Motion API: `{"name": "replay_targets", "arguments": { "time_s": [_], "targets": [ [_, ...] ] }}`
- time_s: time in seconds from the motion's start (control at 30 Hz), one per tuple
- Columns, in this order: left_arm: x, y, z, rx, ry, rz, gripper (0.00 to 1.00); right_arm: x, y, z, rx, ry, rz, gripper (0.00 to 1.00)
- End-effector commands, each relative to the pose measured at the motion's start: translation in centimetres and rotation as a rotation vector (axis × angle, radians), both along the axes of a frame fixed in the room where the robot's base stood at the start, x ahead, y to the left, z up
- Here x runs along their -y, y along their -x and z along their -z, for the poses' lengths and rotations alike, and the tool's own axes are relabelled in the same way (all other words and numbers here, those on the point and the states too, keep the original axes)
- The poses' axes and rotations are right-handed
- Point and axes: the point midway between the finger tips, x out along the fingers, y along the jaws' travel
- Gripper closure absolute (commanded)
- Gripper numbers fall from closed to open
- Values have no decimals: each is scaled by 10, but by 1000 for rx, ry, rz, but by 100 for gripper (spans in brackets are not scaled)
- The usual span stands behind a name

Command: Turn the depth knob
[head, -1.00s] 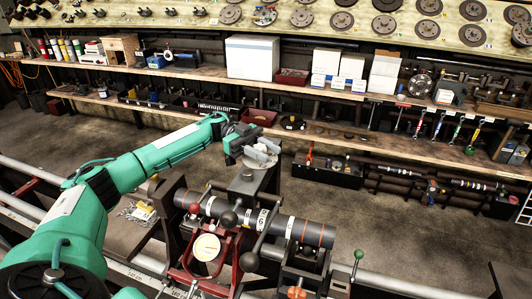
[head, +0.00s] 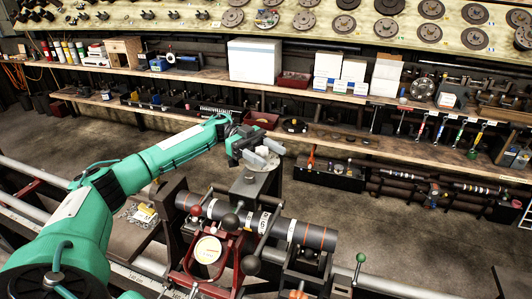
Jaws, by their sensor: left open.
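My left gripper (head: 264,157) is open and empty, with its grey fingers just over a round pale disc (head: 260,182) on top of a grey block of the lathe. I cannot tell whether the fingers touch the disc. Which part is the depth knob is not clear. Several ball knobs show on the lathe: a dark one (head: 231,221), another dark one (head: 250,265), a red one (head: 194,210) and a green one (head: 361,257). A dark driveshaft (head: 315,236) with orange bands lies across the lathe behind a white-faced dial (head: 208,250). My right gripper is not in view.
A two-level shelf (head: 200,72) with white boxes (head: 255,60) and tools runs along the back. A low black tray (head: 330,172) with tools stands under it. Open floor (head: 420,235) lies to the right. Lathe rails cross the front.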

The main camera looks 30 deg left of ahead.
Motion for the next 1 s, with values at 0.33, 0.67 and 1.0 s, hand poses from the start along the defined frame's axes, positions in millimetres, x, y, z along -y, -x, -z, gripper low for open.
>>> {"name": "replay_targets", "arguments": {
  "time_s": [0.33, 0.67, 1.0],
  "targets": [
    [-42, -10, 5, 2, -1, -5, 44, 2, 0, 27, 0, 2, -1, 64],
    [-106, -23, 3, 2, 1, -4, 44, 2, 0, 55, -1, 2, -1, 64],
    [-134, -28, 1, 0, 0, -1, 44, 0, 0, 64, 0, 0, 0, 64]
  ]
}}
